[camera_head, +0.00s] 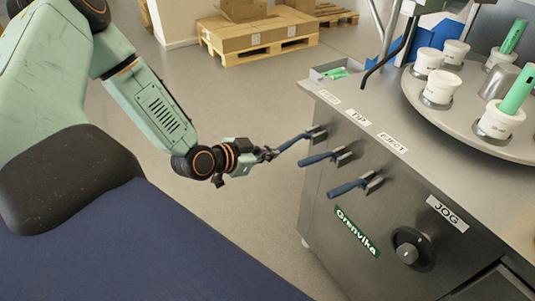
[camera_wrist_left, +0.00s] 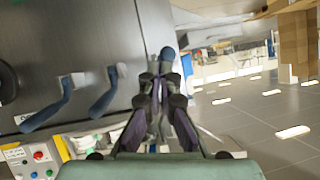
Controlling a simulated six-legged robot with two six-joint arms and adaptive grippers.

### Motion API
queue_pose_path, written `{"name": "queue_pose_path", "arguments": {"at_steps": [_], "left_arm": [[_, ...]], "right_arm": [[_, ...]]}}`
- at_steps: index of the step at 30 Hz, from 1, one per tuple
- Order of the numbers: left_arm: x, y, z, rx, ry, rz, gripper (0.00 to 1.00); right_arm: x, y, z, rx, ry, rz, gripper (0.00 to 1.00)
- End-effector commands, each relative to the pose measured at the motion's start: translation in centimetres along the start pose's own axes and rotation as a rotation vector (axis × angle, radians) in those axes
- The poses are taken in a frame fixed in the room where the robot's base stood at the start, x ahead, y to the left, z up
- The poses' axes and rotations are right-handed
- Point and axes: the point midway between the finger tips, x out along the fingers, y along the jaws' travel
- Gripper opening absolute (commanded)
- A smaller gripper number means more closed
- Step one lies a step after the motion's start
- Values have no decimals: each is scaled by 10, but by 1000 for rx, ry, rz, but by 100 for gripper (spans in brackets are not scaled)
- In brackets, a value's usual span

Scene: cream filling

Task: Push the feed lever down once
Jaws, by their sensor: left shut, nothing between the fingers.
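Three blue-handled levers stick out from the steel machine's side. The farthest lever (camera_head: 297,141) sits nearest a small label (camera_head: 328,97) that is hard to read. The middle lever (camera_head: 322,158) and nearest lever (camera_head: 352,187) stand beside it. My left gripper (camera_head: 269,154) is shut and empty, at the outer end of the farthest lever's handle. In the left wrist view the shut fingers (camera_wrist_left: 160,92) are in line with that lever's blue end (camera_wrist_left: 167,55); I cannot tell whether they touch. The other two levers show at left (camera_wrist_left: 107,92). My right gripper is out of view.
The machine's top holds a round turntable (camera_head: 443,119) with several white cups and green tubes. A black knob (camera_head: 410,249) is on the front, below the JOG label (camera_head: 447,213). A pallet with boxes (camera_head: 259,39) stands far back. Open floor lies left of the machine.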

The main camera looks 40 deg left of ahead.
Motion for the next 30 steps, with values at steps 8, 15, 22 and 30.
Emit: {"name": "queue_pose_path", "arguments": {"at_steps": [8, 15, 22, 30], "left_arm": [[-33, 0, 7, -8, -3, -1, 0], [-63, 1, 16, -6, -3, -2, 0], [-85, 3, 23, -3, -2, -1, 0], [-94, 5, 28, -3, -2, 0, 0]], "right_arm": [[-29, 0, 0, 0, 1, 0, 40], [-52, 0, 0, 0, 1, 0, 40], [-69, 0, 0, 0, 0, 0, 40], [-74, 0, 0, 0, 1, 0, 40]]}}
